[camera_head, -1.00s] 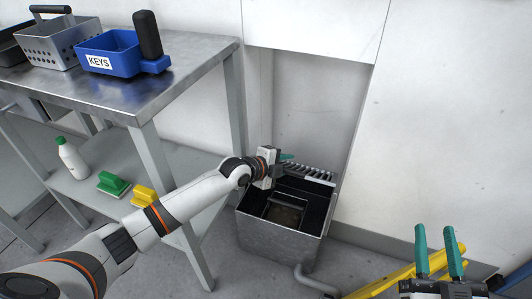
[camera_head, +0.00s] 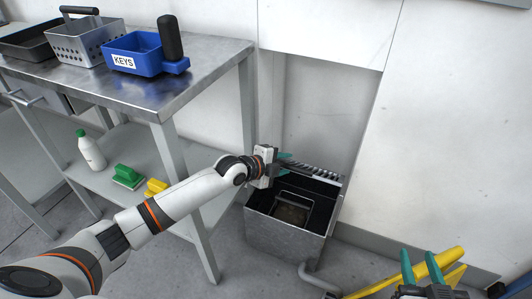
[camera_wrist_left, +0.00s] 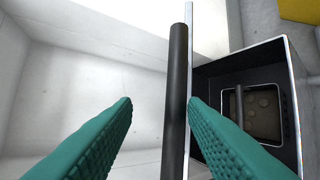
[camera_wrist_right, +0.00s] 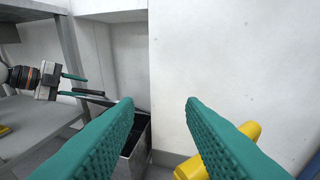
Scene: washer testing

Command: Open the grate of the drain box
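The drain box (camera_head: 280,238) is a grey metal box standing on the floor in the wall recess. Its top is open, and a dark inner basket (camera_wrist_left: 262,115) shows inside. The slotted grate (camera_head: 318,172) is raised along the back of the box; in the left wrist view it is nearly edge-on, with a dark bar (camera_wrist_left: 177,100) along it. My left gripper (camera_head: 284,162) is at the grate's left end. Its fingers (camera_wrist_left: 160,102) are apart, with the bar between them, closer to the right finger. My right gripper (camera_head: 420,252) is open and empty, far right of the box.
A metal table (camera_head: 190,88) stands left of the box, holding a blue KEYS bin (camera_head: 133,55) and a perforated basket (camera_head: 88,42). Its lower shelf holds a white bottle (camera_head: 90,150) and brushes. A yellow object (camera_head: 448,262) lies near my right gripper. A pipe (camera_head: 315,278) leaves the box.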

